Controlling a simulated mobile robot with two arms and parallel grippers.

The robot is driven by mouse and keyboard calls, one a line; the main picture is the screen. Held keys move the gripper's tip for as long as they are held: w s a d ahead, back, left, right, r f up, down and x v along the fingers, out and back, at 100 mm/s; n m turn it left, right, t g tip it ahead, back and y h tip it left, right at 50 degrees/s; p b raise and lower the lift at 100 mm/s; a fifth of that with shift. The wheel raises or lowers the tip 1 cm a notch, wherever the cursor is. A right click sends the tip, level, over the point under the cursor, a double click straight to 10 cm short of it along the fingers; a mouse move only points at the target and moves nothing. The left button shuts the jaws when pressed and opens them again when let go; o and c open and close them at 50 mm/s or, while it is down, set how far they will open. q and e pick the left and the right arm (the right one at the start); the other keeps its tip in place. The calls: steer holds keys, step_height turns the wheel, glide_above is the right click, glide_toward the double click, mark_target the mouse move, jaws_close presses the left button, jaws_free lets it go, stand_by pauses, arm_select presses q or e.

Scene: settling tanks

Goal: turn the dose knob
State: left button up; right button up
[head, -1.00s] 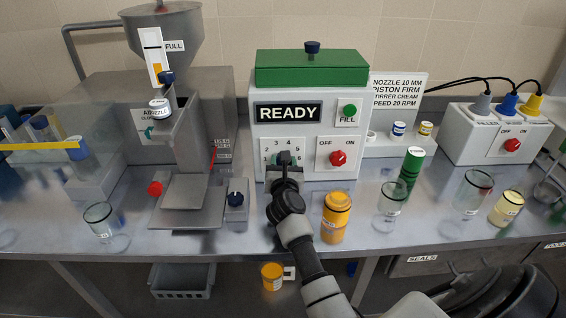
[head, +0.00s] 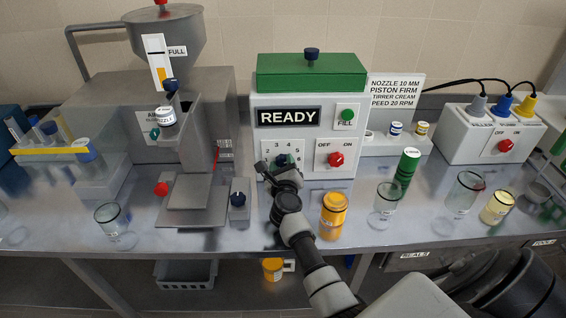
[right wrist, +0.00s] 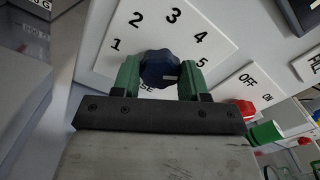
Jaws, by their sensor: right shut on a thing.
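The dose knob (right wrist: 158,67) is dark blue and faceted, on a white dial plate (right wrist: 203,28) numbered 1 to 5. The plate is on the front of the READY machine (head: 308,125), and the knob also shows small in the head view (head: 281,160). My right gripper (right wrist: 160,76) is shut on the knob, a green finger on each side. In the head view my right gripper (head: 279,171) is tilted against the dial and hides its lower part. A pale mark shows on the knob's lower right in the wrist view. My left gripper is not in view.
A red OFF/ON knob (head: 336,159) and a green FILL button (head: 347,115) are right of the dial. An orange jar (head: 333,215) stands close to my right arm. A grey filling machine with a blue knob box (head: 240,205) is on the left. Glass beakers (head: 388,201) stand right.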

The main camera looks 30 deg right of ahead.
stand_by(0.5)
steer(key=o, duration=0.9)
steer(key=v, duration=1.1)
steer(key=shift+d, duration=0.1)
